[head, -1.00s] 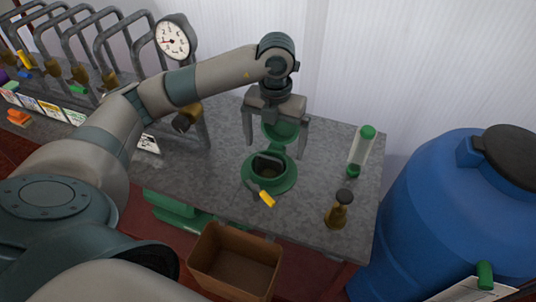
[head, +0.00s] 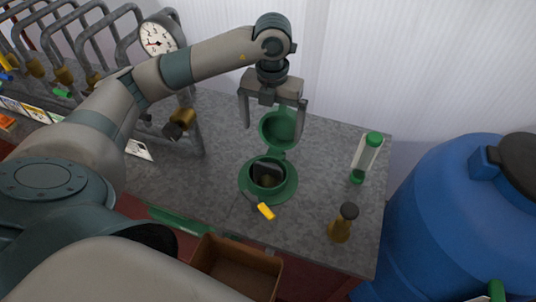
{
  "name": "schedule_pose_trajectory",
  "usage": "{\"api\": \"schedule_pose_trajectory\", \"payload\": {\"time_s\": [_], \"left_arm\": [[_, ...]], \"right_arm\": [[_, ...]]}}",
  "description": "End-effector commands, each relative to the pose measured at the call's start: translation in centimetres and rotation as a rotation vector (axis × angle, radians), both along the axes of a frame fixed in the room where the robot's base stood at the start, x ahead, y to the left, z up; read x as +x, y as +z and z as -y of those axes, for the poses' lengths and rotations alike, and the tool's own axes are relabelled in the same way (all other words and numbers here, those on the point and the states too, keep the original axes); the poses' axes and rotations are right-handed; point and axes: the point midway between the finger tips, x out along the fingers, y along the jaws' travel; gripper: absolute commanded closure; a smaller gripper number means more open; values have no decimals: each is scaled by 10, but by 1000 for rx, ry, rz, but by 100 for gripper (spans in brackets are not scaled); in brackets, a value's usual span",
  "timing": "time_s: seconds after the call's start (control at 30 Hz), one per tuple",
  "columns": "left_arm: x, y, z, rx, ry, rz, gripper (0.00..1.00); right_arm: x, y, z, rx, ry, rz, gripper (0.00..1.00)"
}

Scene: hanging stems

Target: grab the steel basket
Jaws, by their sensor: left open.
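A green round housing (head: 286,190) stands on the grey worktop with its green lid (head: 281,128) swung up at the back. Inside its opening sits a dark grey piece (head: 266,171), which may be the steel basket; its shape is mostly hidden by the rim and shadow. My left gripper (head: 272,134) points down with its two fingers wide apart and empty. In the picture it is above and behind the opening, overlapping the raised lid; I cannot tell its exact height. My right gripper is not in view.
A yellow-handled lever (head: 265,211) sticks out at the housing's front. A brass piece with a dark knob (head: 340,226) and a clear green-capped tube (head: 366,158) stand at right. A brown bin (head: 236,269) is below the front edge. Pipes with a gauge (head: 157,39) stand left.

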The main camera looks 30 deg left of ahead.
Motion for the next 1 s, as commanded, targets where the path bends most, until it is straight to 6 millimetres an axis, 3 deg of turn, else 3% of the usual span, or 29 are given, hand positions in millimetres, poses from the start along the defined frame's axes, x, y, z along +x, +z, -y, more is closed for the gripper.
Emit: {"api": "schedule_pose_trajectory", "payload": {"time_s": [0.63, 0.8, 1.0], "left_arm": [[-1, -104, -1, 1, 1, -2, 3], [0, -118, -1, 1, 1, -1, 3], [0, -120, -1, 0, 0, -1, 3]], "right_arm": [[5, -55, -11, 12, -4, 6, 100], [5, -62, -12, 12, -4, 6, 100], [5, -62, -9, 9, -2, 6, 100]]}}
